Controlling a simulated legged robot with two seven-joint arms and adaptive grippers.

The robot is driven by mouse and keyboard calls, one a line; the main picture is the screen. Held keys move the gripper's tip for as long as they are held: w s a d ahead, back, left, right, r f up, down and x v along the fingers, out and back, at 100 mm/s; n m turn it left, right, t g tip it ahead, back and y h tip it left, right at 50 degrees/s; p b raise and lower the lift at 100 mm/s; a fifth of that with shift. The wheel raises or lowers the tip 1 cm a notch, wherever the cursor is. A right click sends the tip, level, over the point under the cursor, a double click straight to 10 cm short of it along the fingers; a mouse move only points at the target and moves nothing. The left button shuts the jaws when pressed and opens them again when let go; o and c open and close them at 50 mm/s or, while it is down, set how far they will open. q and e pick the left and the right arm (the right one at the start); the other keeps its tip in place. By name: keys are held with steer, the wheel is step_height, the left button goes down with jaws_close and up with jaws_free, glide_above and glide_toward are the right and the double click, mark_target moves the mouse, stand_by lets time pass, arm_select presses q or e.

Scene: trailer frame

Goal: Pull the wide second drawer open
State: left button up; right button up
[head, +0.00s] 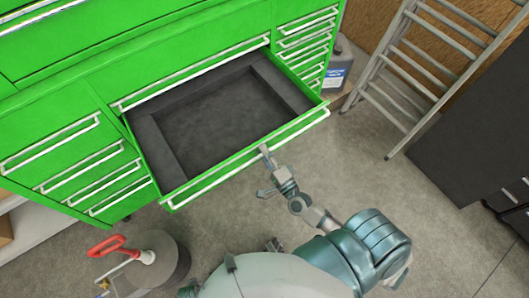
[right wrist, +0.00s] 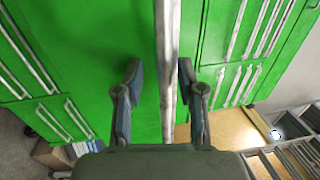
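A wide drawer (head: 215,115) of the green cabinet stands open, its dark grey interior empty. Its long pale handle (head: 215,177) runs along the green front edge. My right gripper (head: 266,172) is in front of that handle, one fingertip at or very near the bar. In the right wrist view, the fingers (right wrist: 160,80) are apart, with the handle bar (right wrist: 168,60) seen between them, closer to the right finger. There is a gap between the bar and the left finger. I cannot tell whether a finger touches it.
Another wide drawer with a handle (head: 190,76) is shut above the open one. Narrow shut drawers flank it. A red-handled container (head: 160,262) stands on the floor at lower left. A ladder (head: 410,75) leans at right. Bare floor (head: 390,190) lies to the right.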

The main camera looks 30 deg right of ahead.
arm_select(q)
steer(key=shift+s, duration=0.2)
arm_select(e)
steer(key=v, duration=1.2)
steer(key=shift+f, duration=0.15)
steer(key=a+f+n+g+y, duration=0.3)
steer(key=f+n+g, duration=0.65)
steer(key=f, duration=1.15)
arm_select(q)
steer(key=shift+s+a+f+p, duration=0.1)
steer(key=shift+s+f+p, duration=0.25)
steer(key=shift+s+f, duration=0.35)
arm_select(e)
steer(key=s+f+n+g+h, duration=0.2)
steer(key=s+f+n+g, duration=0.2)
steer(key=f, duration=0.5)
steer(key=s+f+n+g+h, duration=0.3)
steer(key=s+f+n+g, duration=0.2)
steer(key=s+f, duration=0.4)
steer(key=shift+s+d+f, duration=0.25)
steer(key=shift+s, duration=0.05)
arm_select(q)
steer(key=shift+w, duration=0.2)
arm_select(e)
steer(key=shift+n, duration=0.25)
